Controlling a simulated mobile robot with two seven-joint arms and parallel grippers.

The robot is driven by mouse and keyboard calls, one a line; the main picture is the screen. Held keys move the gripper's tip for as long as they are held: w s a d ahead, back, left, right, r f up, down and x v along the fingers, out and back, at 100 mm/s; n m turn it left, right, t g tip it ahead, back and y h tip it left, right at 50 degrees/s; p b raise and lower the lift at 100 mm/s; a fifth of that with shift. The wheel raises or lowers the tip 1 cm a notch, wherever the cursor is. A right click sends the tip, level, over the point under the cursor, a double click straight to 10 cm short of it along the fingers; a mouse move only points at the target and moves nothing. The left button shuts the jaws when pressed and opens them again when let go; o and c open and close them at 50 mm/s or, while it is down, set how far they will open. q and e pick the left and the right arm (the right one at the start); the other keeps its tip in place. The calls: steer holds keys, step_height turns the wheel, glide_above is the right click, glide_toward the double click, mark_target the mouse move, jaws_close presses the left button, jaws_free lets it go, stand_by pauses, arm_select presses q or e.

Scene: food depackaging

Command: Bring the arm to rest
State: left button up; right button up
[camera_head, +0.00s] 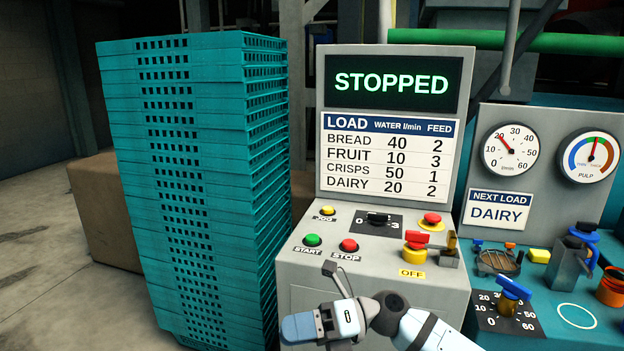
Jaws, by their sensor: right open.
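My right gripper (310,299) is low in the middle of the head view, in front of the lower front of the grey control console (372,290). Its arm comes in from the bottom right. Its jaws are open, with a dark finger pointing up and a blue-grey part to the left, and I see nothing held between them. It appears below the green START button (312,240) and red STOP button (348,245); whether it touches the console I cannot tell. My left gripper is not in view.
The console screen (391,83) reads STOPPED. A tall stack of teal crates (205,190) stands close on the left. On the right, a panel shows a NEXT LOAD DAIRY sign (497,211), gauges (510,149) and a blue-handled dial (512,290). Bare floor (45,250) lies far left.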

steer(key=s+d+f+m+t+h, duration=0.2)
steer(key=d+f+m+t+h, duration=0.35)
steer(key=m+t, duration=0.8)
steer(key=s+d+f+m+t+h, duration=0.15)
steer(key=d+f+m+t, duration=0.55)
steer(key=m, duration=1.2)
steer(key=s+d+f+m+g+h, duration=0.25)
steer(key=s+d+f+m, duration=0.2)
steer(key=s+f, duration=0.3)
steer(key=s+d+f+m+g+h, duration=0.2)
steer(key=s+d+f+m+h, duration=0.2)
steer(key=s+f+m, duration=0.3)
arm_select(q)
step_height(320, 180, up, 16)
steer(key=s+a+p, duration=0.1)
steer(key=p, duration=2.1)
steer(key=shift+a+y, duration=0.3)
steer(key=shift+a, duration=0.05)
arm_select(e)
step_height(320, 180, up, 14)
steer(key=s+d+n, duration=0.1)
steer(key=shift+d+g+h, duration=0.2)
steer(key=shift+g+h, duration=0.1)
steer(key=shift+h, duration=0.15)
